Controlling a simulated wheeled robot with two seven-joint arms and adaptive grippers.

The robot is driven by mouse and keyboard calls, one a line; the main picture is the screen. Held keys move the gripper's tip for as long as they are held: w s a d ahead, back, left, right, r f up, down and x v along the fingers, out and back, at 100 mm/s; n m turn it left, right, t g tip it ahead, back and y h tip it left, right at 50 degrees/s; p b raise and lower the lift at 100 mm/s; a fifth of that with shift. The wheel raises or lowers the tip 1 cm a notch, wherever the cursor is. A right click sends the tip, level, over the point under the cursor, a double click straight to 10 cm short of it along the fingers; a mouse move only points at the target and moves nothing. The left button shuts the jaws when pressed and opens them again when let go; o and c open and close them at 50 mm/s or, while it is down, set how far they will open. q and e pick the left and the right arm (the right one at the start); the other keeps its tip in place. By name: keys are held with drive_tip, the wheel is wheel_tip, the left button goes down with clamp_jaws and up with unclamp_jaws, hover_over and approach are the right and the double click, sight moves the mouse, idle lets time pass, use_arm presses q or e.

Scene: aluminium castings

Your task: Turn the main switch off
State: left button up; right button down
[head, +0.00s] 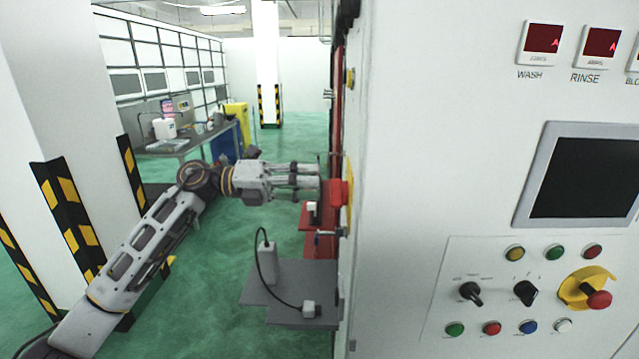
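A red switch handle (338,193) on a yellow plate (349,190) sticks out from the narrow left side of the white machine cabinet. It looks like the main switch, seen nearly edge-on, so its turn position cannot be read. My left gripper (318,180) reaches in level from the left, with its fingertips just left of the red handle and close to it. Whether they touch it cannot be told. The fingers are small and overlap from this side, so their opening is unclear. My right gripper is not in view.
The cabinet front carries a dark screen (583,176), several buttons, black selector knobs (470,292) and a red emergency-stop button (599,299). A grey shelf (290,287) with a cabled device (269,250) juts out below my gripper. A striped pillar stands left; green floor lies open between.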

use_arm(q)
drive_tip(key=a, duration=0.8)
drive_tip(key=shift+a, duration=0.15)
